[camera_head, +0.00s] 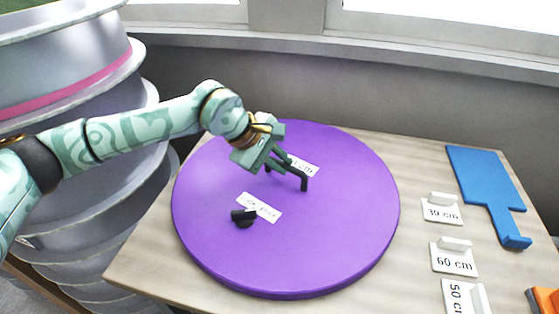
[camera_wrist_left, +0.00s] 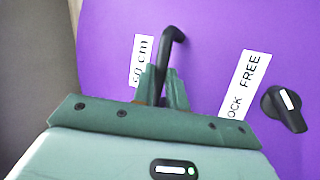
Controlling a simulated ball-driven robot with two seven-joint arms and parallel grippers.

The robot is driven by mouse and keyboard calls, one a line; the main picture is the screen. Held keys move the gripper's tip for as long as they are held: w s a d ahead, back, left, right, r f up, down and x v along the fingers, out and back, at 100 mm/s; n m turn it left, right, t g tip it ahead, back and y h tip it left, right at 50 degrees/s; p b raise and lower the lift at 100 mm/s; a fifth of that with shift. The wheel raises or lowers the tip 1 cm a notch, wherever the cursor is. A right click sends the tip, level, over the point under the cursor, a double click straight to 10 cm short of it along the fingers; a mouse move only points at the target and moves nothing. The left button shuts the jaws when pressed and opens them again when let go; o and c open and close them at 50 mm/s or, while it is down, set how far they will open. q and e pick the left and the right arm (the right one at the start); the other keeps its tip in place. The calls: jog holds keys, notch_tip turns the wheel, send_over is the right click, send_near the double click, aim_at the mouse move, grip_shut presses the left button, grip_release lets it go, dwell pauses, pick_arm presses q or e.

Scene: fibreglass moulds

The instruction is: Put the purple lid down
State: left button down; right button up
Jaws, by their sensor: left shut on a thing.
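The purple lid (camera_head: 330,235) is a large round disc over the wooden table. It has a black bar handle (camera_head: 304,183), a black knob (camera_head: 243,217) and two white labels. My left gripper (camera_head: 275,165) is over the lid, shut on the handle. In the left wrist view the fingers (camera_wrist_left: 163,88) close around the handle (camera_wrist_left: 172,48), with the purple lid (camera_wrist_left: 220,30) filling the background. The knob (camera_wrist_left: 284,107) shows at the right there, beside a label reading "OCK FREE". Whether the lid touches the table is hard to tell. My right gripper is not in view.
A blue paddle-shaped plate (camera_head: 485,178) lies at the table's right. White tags read 39 cm (camera_head: 442,212), 60 cm (camera_head: 454,262) and 50 cm (camera_head: 462,296). An orange thing (camera_head: 545,299) is at the right edge. Stacked grey moulds (camera_head: 75,60) stand at the left.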

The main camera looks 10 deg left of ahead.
pick_arm(q)
jog(key=c, duration=1.4)
grip_release()
jog(key=v, duration=1.2)
jog(key=shift+p, duration=0.45)
